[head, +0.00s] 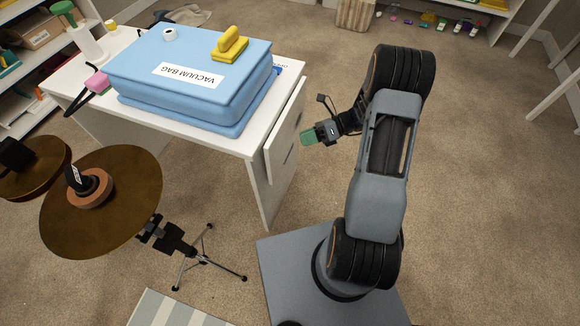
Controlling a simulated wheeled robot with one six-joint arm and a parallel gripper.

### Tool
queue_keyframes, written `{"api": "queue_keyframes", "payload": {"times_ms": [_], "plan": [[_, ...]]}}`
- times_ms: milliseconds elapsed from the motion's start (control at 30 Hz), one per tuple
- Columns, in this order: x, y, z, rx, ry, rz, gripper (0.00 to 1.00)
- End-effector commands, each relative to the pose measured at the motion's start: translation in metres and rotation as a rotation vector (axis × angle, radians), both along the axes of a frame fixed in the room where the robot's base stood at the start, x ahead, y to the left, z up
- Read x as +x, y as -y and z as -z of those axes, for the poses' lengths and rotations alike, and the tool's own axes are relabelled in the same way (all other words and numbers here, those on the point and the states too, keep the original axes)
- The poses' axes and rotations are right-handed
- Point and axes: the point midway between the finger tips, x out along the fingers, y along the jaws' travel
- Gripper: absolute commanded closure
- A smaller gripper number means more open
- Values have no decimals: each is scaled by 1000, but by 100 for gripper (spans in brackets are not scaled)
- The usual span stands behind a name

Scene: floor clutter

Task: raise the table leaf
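The white table (185,132) stands at the upper left. Its leaf (285,135) hangs down along the table's right edge, a white panel with dark slots. My gripper (307,138), with green fingertips, is just right of the leaf's face and points left towards it. I cannot tell whether it touches the leaf. The fingers overlap from this angle, so their opening is not clear.
A blue vacuum bag (190,75) with a yellow clip (230,45) covers much of the tabletop. A cymbal (105,215) on a tripod stands left of my base. A striped mat (175,312) lies in front. The carpet on the right is clear.

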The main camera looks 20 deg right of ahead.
Motion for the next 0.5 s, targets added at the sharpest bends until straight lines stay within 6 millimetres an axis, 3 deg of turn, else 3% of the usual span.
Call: {"api": "queue_keyframes", "payload": {"times_ms": [33, 200, 333, 500], "plan": [[5, 11, 52, 90, -108, 96, 63], [17, 42, 143, 362, -388, 350, 63], [17, 60, 194, 527, -527, 477, 63], [13, 74, 232, 658, -627, 564, 63]]}}
